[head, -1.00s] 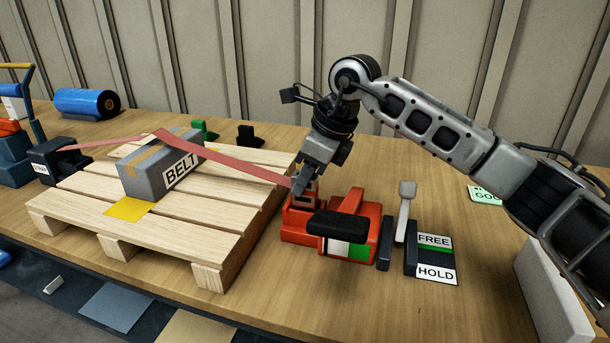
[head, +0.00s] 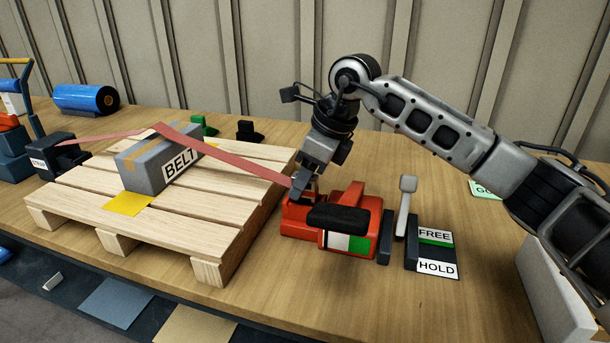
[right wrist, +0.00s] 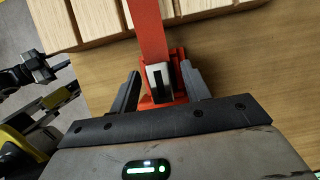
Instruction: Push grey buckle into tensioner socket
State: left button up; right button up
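The grey buckle (right wrist: 158,76) is at the end of the red belt (head: 225,152), in the right wrist view. It sits between the red walls of the tensioner socket (right wrist: 178,80); I cannot tell how deep. My right gripper (right wrist: 160,70) is open, one finger on each side of the buckle, with a gap showing beside each finger. In the head view the right gripper (head: 299,190) is low over the left end of the red tensioner (head: 352,196) and hides the buckle. My left gripper is not in the head view.
The belt runs over a grey box (head: 155,165) on a wooden pallet (head: 190,215) to a black block (head: 55,156) at left. A light grey lever (head: 405,200) stands upright beside the FREE/HOLD plate (head: 437,253). A white block (head: 550,295) is at front right.

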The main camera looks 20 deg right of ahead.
jog(key=p+v, duration=0.4)
jog(key=v, duration=0.3)
dwell(0.9)
jog(key=shift+f, duration=0.1)
